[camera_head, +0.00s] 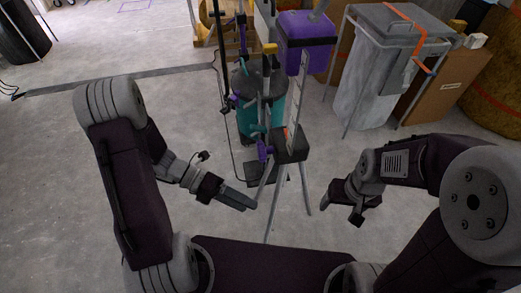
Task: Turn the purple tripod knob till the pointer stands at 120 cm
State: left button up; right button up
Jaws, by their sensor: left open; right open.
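The tripod (290,148) stands upright in the middle, with a dark head block and thin grey legs spread on the floor. A purple knob (264,151) sits on the left side of its head. A pale marked column (297,95) rises above the head. A small orange mark (286,133) shows near its foot; I cannot tell if this is the pointer, and the scale is too small to read. My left gripper (245,200) is open, below and left of the knob and apart from it. My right gripper (340,211) is open and empty, right of the tripod legs.
A teal and dark canister (245,118) stands close behind the tripod. A purple box (306,30) is behind it. A framed bag stand (360,90) and a cardboard box (440,88) stand at the back right. A cable strip (120,80) crosses the floor at left. The left floor is mostly clear.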

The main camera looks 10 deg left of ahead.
pick_arm(q)
jog(key=w+a+r+n+t+h+p, duration=0.15)
jog(key=w+r+n+t+h, duration=0.3)
jog(key=n, duration=0.65)
jog(key=n+t+y+p, duration=0.1)
jog(key=n+t, duration=0.5)
jog(key=n, duration=0.2)
send_near(260, 152)
notch_tip(260, 152, down, 2)
jog(key=w, duration=0.2)
jog(key=shift+m+g, duration=0.25)
jog(key=shift+m, duration=0.05)
jog(key=b+x, duration=0.3)
jog(key=x, duration=0.6)
jog(key=shift+w+d+f, duration=0.1)
jog(key=shift+w+d, duration=0.05)
jog(key=shift+d, duration=0.15)
pick_arm(e)
jog(key=shift+r, duration=0.25)
